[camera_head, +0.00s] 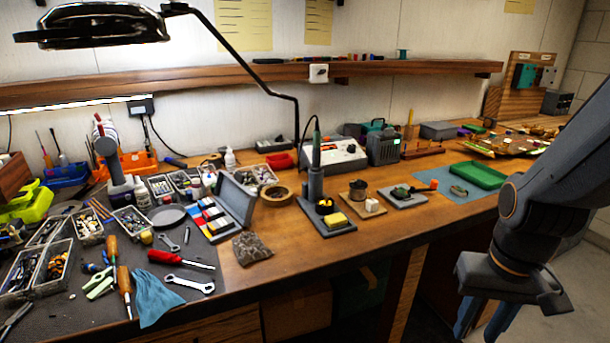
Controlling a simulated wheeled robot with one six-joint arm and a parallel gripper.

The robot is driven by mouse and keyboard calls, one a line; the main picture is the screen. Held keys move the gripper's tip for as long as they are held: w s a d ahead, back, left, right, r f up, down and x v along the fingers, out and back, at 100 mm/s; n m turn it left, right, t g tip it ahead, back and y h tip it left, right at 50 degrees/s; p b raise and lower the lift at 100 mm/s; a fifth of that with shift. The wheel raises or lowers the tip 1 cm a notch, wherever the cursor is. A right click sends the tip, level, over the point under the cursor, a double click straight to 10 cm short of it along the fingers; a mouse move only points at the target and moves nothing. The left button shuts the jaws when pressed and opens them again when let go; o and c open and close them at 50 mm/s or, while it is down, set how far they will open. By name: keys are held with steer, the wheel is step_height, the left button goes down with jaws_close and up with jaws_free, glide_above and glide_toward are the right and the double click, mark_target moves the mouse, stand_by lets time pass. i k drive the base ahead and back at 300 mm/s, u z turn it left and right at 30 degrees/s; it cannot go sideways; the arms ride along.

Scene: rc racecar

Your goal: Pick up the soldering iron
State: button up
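The soldering iron (316,149) has a green handle and stands upright in a dark holder (316,184) near the middle of the bench. A dark cable loops up from its top. The holder sits on a dark base with a yellow sponge (336,220). My gripper (485,328) is at the lower right, in front of the bench edge and well to the right of the iron. Its two blue fingers point down with a gap between them. Their tips are cut off by the frame's lower edge, and I see nothing held.
A white soldering station (335,158) stands behind the iron. A black lamp arm (245,70) reaches down close to its left. A tape roll (275,195) and grey case (236,200) lie left, small trays (402,198) right. Bare wood (310,248) lies in front.

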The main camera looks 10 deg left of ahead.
mark_target(315, 166)
steer(key=u, duration=0.15)
steer(key=k, duration=0.15)
steer(key=z, duration=0.85)
steer(key=i, duration=0.8)
steer(key=u, duration=1.8)
